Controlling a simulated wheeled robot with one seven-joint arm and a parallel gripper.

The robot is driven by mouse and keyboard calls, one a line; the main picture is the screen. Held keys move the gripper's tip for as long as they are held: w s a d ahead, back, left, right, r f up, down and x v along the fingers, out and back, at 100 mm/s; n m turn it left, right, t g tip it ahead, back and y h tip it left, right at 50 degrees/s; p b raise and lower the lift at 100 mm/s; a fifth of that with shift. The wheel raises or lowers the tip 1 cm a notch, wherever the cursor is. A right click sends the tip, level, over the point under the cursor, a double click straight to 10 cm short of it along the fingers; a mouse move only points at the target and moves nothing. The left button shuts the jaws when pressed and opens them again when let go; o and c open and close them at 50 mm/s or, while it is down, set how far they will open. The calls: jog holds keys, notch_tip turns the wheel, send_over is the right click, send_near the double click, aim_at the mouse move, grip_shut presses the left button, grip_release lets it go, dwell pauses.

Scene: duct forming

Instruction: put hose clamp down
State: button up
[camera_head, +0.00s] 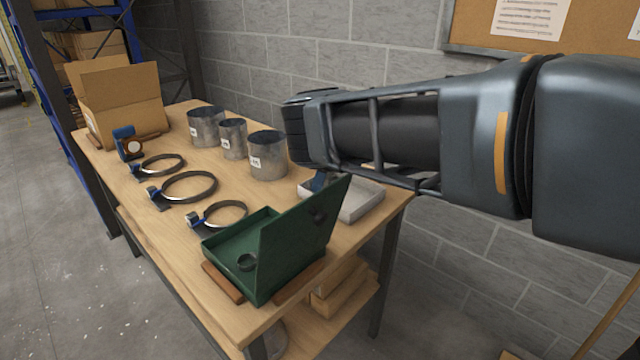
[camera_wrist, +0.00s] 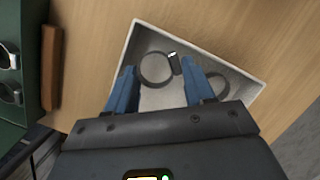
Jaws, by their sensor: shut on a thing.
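My gripper (camera_wrist: 159,72) has blue fingers and is over the pale tray (camera_wrist: 256,84). It is shut on a small dark hose clamp (camera_wrist: 143,80), a ring with a dark screw housing, which shows between the fingers. A second clamp ring (camera_wrist: 222,80) lies in the tray, partly hidden behind the right finger. In the head view a blue finger of my gripper (camera_head: 319,181) reaches down at the tray (camera_head: 363,207); the held clamp is hidden there. I cannot tell whether the held clamp touches the tray floor.
Several larger clamps (camera_head: 190,187) and metal duct pieces (camera_head: 268,155) stand on the workbench (camera_head: 150,215). A cardboard box (camera_head: 125,105) is at the far end.

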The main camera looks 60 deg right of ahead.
jog(key=shift+f, duration=1.1)
jog(key=shift+f, duration=0.2)
jog(key=o, duration=0.7)
jog(key=shift+o, duration=0.2)
jog(key=b+v, duration=0.1)
jog(key=v, duration=1.1)
jog(key=shift+r, duration=0.25)
